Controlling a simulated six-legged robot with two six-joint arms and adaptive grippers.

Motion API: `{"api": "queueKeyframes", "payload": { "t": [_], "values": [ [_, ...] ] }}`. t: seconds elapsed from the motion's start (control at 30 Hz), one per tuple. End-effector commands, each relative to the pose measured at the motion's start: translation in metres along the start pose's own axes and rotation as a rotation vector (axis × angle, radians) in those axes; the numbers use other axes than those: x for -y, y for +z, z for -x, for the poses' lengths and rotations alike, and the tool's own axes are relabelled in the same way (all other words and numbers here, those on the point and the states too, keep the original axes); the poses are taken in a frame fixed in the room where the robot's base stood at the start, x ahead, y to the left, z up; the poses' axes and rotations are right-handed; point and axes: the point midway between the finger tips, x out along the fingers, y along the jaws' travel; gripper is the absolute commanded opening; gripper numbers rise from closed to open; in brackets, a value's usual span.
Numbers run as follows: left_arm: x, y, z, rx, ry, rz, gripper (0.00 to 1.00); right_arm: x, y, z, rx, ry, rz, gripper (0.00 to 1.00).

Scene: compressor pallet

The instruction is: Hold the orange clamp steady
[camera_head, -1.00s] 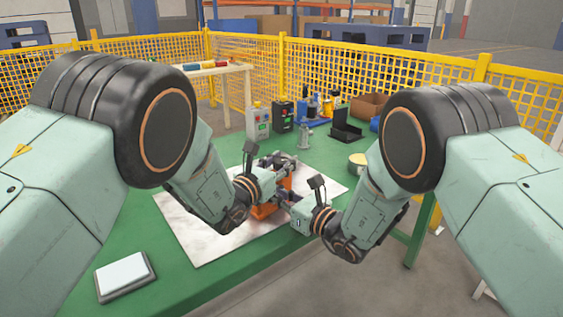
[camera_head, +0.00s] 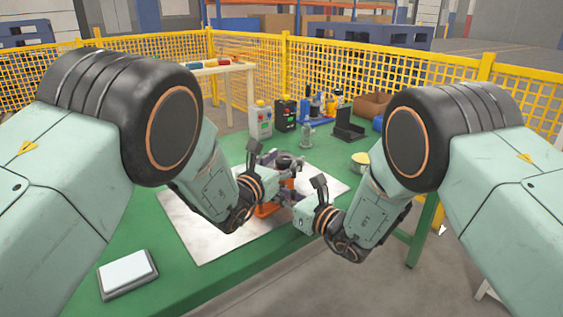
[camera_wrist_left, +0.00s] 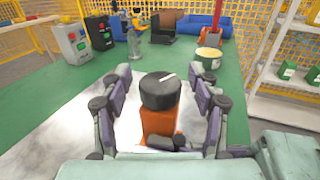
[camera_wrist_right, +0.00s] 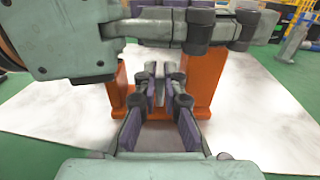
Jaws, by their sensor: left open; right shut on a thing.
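The orange clamp (camera_head: 268,209) stands upright on a pale sheet on the green table, partly hidden by my grippers. In the left wrist view its orange body (camera_wrist_left: 160,125) carries a round black part (camera_wrist_left: 160,92) on top. My left gripper (camera_wrist_left: 166,80) is open, with one finger on each side of the black part and a gap to it. In the right wrist view the clamp shows as orange uprights (camera_wrist_right: 205,85). My right gripper (camera_wrist_right: 160,75) is low between them, its fingers closed close together on the clamp; the exact contact is hard to see.
The pale sheet (camera_head: 200,235) is clear around the clamp. A grey tablet-like box (camera_head: 128,274) lies at the table's front left. A grey control box (camera_head: 261,119), a black box (camera_head: 286,115) and a yellow-topped tin (camera_head: 360,162) stand farther back. Yellow fencing (camera_head: 400,85) encloses the area.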

Motion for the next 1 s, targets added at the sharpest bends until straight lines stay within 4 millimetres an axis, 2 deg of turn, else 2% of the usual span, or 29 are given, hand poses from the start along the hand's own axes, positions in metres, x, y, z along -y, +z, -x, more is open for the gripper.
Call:
{"api": "queueKeyframes", "payload": {
  "t": [0.13, 0.27, 0.8, 1.0],
  "values": [
    [0.0, 0.0, 0.008, -0.002, 0.001, 0.0, 0.61, 0.001, 0.001, 0.0, 0.002, -0.002, 0.0, 0.0],
    [-0.001, 0.0, 0.024, -0.002, 0.001, 0.0, 0.61, 0.001, 0.001, 0.0, 0.002, -0.002, 0.0, 0.0],
    [-0.001, 0.0, 0.106, -0.001, 0.001, 0.0, 0.61, 0.001, 0.001, 0.0, 0.003, -0.002, 0.0, 0.0],
    [-0.001, 0.0, 0.119, 0.0, 0.001, 0.0, 0.61, 0.001, 0.001, 0.0, 0.003, -0.002, 0.001, 0.0]
  ]
}}
